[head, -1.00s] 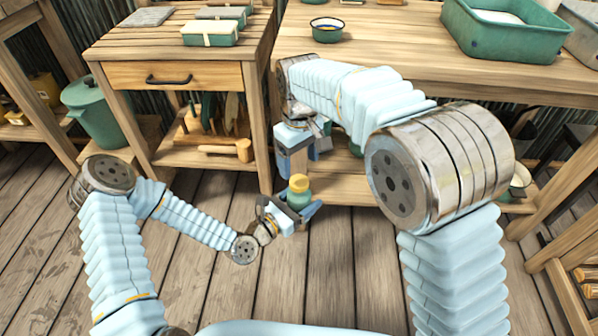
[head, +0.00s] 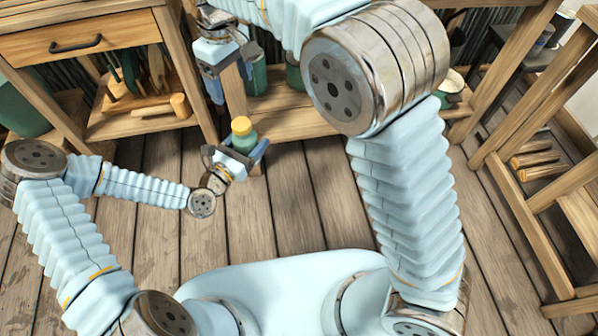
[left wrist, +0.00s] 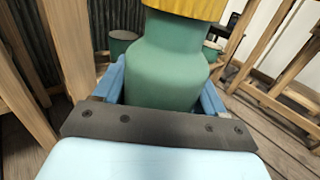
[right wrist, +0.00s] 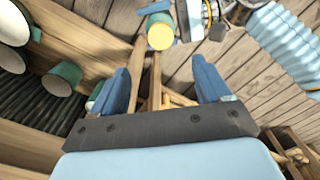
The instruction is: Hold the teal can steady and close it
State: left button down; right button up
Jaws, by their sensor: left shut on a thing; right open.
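The teal can (head: 244,141) is upright in my left gripper (head: 238,160), with a yellow lid (head: 241,124) on its top. In the left wrist view the can's teal body (left wrist: 168,70) sits between the blue fingers, with the yellow lid (left wrist: 185,8) cut off by the top edge. Whether the lid is fully seated cannot be told. My right gripper (head: 231,82) is open and empty, above and left of the can in the head view. In the right wrist view the yellow lid (right wrist: 161,37) shows beyond the open fingers, near the top.
A wooden bench with a drawer (head: 85,38) and a lower shelf (head: 290,120) stand just behind my grippers. Other green containers (right wrist: 62,78) stand on shelving. A wooden rack (head: 520,190) is at the right. The plank floor (head: 310,210) in front is clear.

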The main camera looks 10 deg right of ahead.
jog(key=w+d+f+m+t+y, duration=0.35)
jog(key=f+m, duration=0.25)
jog(key=f, duration=0.4)
jog(key=w+d+f+m+t+y, duration=0.2)
jog(key=w+d+f+m+t, duration=0.15)
jog(key=f+m, duration=0.45)
jog(key=s+d+f+n+g+h, duration=0.1)
jog(key=s+d+f, duration=0.2)
jog(key=s+f, duration=0.25)
jog(key=s+d+f+n+g, duration=0.1)
jog(key=s+d+f+g, duration=0.2)
jog(key=f, duration=0.4)
jog(key=s+d+f, duration=0.1)
jog(key=s+f, duration=0.1)
jog(key=s, duration=0.4)
jog(key=s+d+f+g, duration=0.1)
jog(key=s+f, duration=0.2)
jog(key=s, duration=0.3)
jog(key=s+d+f+n+g, duration=0.1)
jog(key=s+f, duration=0.2)
jog(key=s, duration=0.3)
jog(key=shift+s, duration=0.15)
